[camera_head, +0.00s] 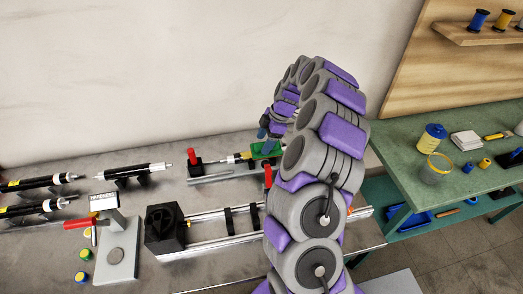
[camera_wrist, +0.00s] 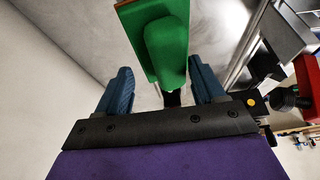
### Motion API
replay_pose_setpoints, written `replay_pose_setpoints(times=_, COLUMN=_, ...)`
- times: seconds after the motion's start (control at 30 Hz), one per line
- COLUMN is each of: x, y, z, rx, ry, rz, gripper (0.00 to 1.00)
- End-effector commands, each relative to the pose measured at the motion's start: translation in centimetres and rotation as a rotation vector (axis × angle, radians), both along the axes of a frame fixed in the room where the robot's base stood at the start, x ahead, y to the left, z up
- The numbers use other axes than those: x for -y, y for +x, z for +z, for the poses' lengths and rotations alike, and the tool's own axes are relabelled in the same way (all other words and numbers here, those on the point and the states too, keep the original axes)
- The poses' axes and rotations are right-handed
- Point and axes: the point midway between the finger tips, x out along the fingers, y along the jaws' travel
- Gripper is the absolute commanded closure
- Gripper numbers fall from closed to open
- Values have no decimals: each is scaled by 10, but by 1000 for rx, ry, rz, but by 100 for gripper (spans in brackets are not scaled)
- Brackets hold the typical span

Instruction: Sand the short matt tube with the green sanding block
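The green sanding block (camera_head: 265,149) is at the right end of a metal rail fixture on the back bench. In the wrist view its rounded green grip (camera_wrist: 166,48) and flat orange-edged plate lie ahead of my gripper. My gripper (camera_wrist: 160,66) is open, its blue fingers apart on either side of the grip. A gap shows on the left; contact on the right cannot be told. Dark tubes lie on stands at the left: one in the middle (camera_head: 133,170), one behind (camera_head: 35,183) and one in front (camera_head: 36,209). I cannot tell which is the short matt one.
A red-handled clamp (camera_head: 193,165) stands at the rail's left end. In front are a black-headed machine (camera_head: 164,230) with long rails and a grey stand (camera_head: 117,250). A green table (camera_head: 400,150) with jars is at the right. My arm hides part of the bench.

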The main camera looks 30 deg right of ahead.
Motion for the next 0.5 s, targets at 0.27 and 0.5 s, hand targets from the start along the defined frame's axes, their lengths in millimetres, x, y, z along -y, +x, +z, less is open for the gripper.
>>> replay_pose_setpoints(times=0.27, x=0, y=0, z=0, rx=0, ry=0, rz=0, gripper=59)
replay_pose_setpoints(times=0.5, x=-1, y=0, z=0, rx=0, ry=0, rz=0, gripper=82)
